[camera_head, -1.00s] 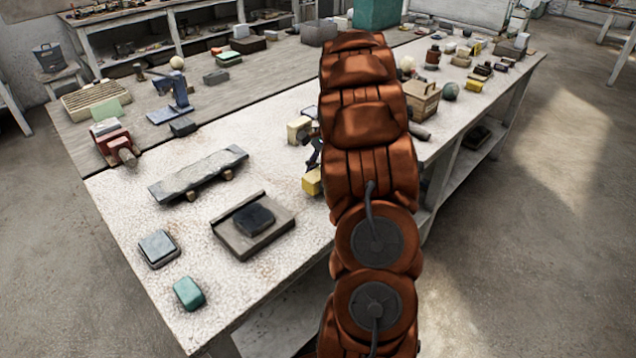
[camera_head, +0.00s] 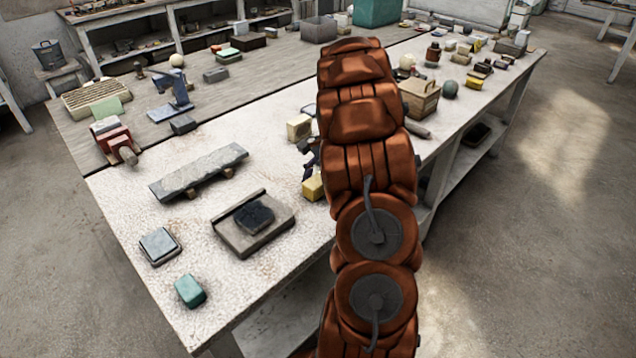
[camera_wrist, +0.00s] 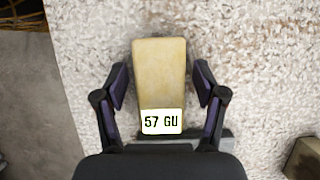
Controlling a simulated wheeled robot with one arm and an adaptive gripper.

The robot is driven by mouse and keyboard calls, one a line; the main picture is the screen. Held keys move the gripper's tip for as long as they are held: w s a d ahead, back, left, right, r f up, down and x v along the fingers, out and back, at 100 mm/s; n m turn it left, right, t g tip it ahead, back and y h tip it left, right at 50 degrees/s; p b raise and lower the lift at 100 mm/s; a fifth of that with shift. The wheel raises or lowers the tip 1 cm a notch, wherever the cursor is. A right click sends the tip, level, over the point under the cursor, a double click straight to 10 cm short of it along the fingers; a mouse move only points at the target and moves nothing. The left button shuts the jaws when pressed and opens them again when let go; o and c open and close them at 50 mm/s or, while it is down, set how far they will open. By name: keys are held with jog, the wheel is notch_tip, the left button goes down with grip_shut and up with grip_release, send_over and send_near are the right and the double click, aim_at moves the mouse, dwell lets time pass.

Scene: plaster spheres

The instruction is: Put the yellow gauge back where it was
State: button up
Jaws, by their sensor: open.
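The yellow gauge, a pale yellow block with a white label reading "57 GU", shows in the wrist view (camera_wrist: 160,75). In the head view a yellow block (camera_head: 313,187) beside my gripper appears to be the same gauge, near the edge of the speckled bench top. My gripper (camera_wrist: 161,88) is open, with one finger on each side of the gauge and a gap on both sides. In the head view my gripper (camera_head: 312,158) is largely hidden behind my arm.
A cream block (camera_head: 299,127) stands just behind my gripper. A wooden box (camera_head: 421,98) stands right of my arm. Bare bench (camera_head: 262,165) lies left of the gripper.

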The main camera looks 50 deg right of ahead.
jog(key=b+v, duration=0.2)
jog(key=v, duration=1)
dwell(0.3)
jog(key=shift+r, duration=0.15)
jog(key=s+a+r+n+h, duration=0.1)
jog(key=a+n, duration=0.1)
jog(key=a, duration=0.6)
jog(key=s+a+r+n+g, duration=0.1)
jog(key=s+a+n, duration=0.15)
jog(key=a, duration=0.45)
jog(key=s+a+r+n+h, duration=0.1)
jog(key=a+n, duration=0.2)
jog(key=a, duration=0.5)
jog(key=s+a+f+n+h, duration=0.1)
jog(key=s+a+f+n, duration=0.2)
jog(key=s+a+n, duration=0.2)
jog(key=s+a+f+n+h, duration=0.1)
jog(key=s+a+f+n, duration=0.3)
jog(key=s+a, duration=0.4)
jog(key=s+n, duration=0.1)
jog(key=s, duration=0.5)
jog(key=shift+s+a+n+g, duration=0.15)
jog(key=shift+a+n+g, duration=0.2)
jog(key=shift+a+g, duration=0.05)
